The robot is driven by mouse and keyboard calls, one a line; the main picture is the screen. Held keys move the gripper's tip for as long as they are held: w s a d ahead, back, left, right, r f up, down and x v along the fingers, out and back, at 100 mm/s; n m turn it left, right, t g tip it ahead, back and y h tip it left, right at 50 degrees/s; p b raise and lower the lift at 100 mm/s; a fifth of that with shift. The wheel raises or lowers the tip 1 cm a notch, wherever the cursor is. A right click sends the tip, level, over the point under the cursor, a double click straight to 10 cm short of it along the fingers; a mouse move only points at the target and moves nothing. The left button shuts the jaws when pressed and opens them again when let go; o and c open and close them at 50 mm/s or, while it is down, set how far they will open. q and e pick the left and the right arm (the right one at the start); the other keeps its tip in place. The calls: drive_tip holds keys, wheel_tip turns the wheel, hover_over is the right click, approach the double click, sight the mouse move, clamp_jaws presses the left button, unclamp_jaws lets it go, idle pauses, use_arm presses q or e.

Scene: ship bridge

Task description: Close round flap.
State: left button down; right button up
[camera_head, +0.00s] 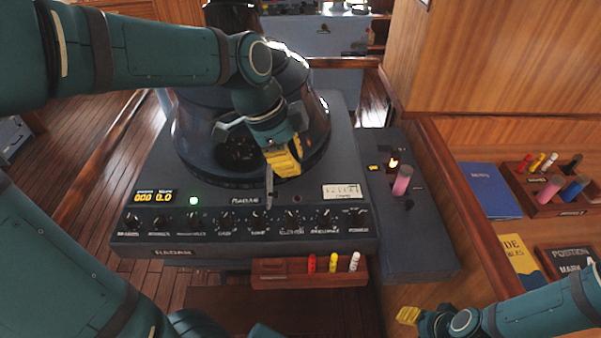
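The radar console (250,241) stands in the middle of the head view with a dark round hood (190,140) on top. A dark round opening (238,153) shows in the hood's front. A thin grey plate (269,187), seen nearly edge-on, stands just right of and below the opening; it may be the round flap, swung open. My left gripper (284,160) reaches down over the hood, its yellow fingertips close together, just above and right of the plate. I cannot tell whether they touch. My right gripper (408,315) is low at the right, away from the console, its fingers unclear.
Knobs (257,222) line the console front. A wooden holder (310,274) with red, yellow and white markers sits below. A side panel (420,240) carries a pink cylinder (402,180). Blue and yellow books and a marker rack (560,195) lie at the right.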

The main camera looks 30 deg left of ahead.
use_arm(q)
wheel_tip(320, 180, down, 9)
drive_tip(key=shift+s+a+f, duration=0.2)
drive_tip(key=shift+s+a, duration=0.05)
drive_tip(key=shift+a, duration=0.05)
idle(0.5)
drive_tip(key=shift+a+b, duration=0.1)
drive_tip(key=shift+b, duration=0.25)
